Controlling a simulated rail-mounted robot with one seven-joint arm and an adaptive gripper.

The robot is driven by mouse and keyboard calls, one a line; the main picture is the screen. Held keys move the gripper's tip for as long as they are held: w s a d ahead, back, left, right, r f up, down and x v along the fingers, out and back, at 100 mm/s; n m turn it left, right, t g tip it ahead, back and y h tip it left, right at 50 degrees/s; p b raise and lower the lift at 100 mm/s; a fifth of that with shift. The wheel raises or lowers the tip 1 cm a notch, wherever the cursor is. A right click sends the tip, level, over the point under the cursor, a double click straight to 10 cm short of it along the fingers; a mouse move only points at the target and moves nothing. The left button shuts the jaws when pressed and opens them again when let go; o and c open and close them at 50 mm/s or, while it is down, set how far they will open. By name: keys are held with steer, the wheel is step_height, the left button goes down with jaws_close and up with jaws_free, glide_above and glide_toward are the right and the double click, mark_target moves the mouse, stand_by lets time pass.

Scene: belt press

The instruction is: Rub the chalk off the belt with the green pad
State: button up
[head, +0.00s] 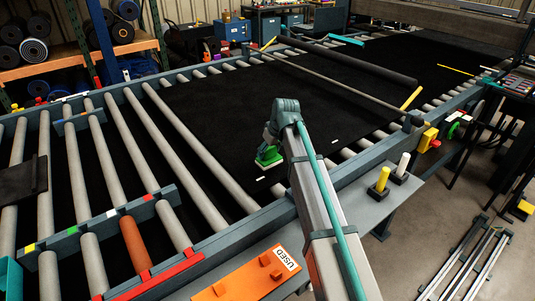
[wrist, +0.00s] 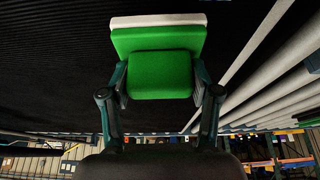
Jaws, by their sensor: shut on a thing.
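The green pad (head: 269,157) is held in my gripper (head: 268,146) low over the black belt (head: 225,110). In the wrist view the green pad (wrist: 158,72) sits between both fingers of my gripper (wrist: 158,80), with a white layer on its far face. I cannot tell whether that face touches the belt. One short white mark (head: 334,141) lies on the belt to the right of the pad. Another white mark (head: 260,179) lies just below the pad, near the belt's front edge. My arm hides part of the belt.
Grey rollers (head: 190,138) run at the left of the belt. A dark bar (head: 345,60) crosses above its far part. A side shelf holds an orange tray marked USED (head: 240,282), a yellow stick (head: 382,178) and a white stick (head: 402,163) in dark blocks.

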steer(key=shift+r+p, duration=1.3)
steer(key=shift+r, duration=1.55)
